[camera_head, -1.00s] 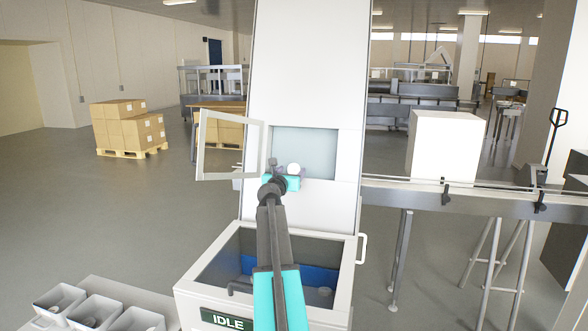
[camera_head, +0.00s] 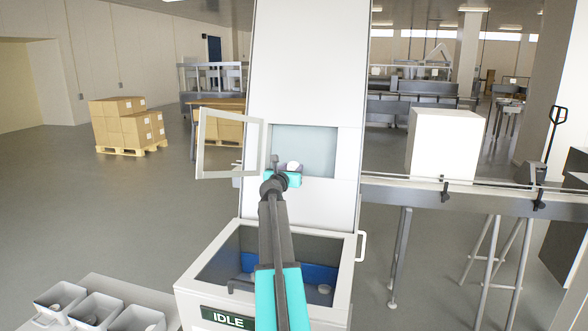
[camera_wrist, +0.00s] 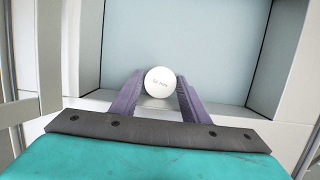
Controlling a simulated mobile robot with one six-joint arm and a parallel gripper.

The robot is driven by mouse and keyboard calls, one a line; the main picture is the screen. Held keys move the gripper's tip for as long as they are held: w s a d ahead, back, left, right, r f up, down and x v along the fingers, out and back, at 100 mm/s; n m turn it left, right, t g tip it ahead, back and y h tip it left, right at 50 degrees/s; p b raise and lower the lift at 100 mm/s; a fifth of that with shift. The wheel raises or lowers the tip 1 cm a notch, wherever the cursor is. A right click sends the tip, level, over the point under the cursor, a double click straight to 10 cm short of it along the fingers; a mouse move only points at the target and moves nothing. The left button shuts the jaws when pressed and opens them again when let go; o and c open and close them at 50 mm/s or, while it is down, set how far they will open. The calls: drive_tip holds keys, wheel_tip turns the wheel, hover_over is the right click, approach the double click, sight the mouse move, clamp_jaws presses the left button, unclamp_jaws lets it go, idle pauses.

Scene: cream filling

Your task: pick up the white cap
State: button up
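The white cap (camera_wrist: 160,81) is round, with small dark lettering on its face. In the wrist view it sits between the tips of the two purple fingers of my gripper (camera_wrist: 157,88). The fingers stand on either side of it, close to its edges; I cannot tell whether they press on it. In the head view the cap (camera_head: 293,166) shows small and white just beyond my gripper (camera_head: 283,175), at the machine's window opening. My arm hides part of the area below it.
Below is an open bin (camera_head: 350,262) on the machine. A conveyor (camera_head: 465,197) runs off to the right.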

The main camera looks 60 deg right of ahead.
sight(291, 151)
drive_tip(key=c, duration=0.5)
drive_tip(key=shift+a+r, duration=0.1)
drive_tip(key=shift+r, duration=0.05)
drive_tip(key=shift+a+r+b, duration=0.1)
drive_tip(key=shift+r+b, duration=0.1)
drive_tip(key=shift+b, duration=0.1)
wheel_tip(291, 151, up, 6)
drive_tip(key=shift+r+b, duration=0.1)
drive_tip(key=shift+b, duration=0.35)
drive_tip(key=b+v, duration=0.1)
drive_tip(key=v, duration=0.5)
drive_tip(key=b+v, duration=0.1)
drive_tip(key=v, duration=0.6)
drive_tip(key=f+b+v, duration=0.1)
drive_tip(key=v, duration=0.5)
drive_tip(key=shift+s+a+r+b, duration=0.1)
drive_tip(key=shift+a+b, duration=0.25)
drive_tip(key=shift+b, duration=0.05)
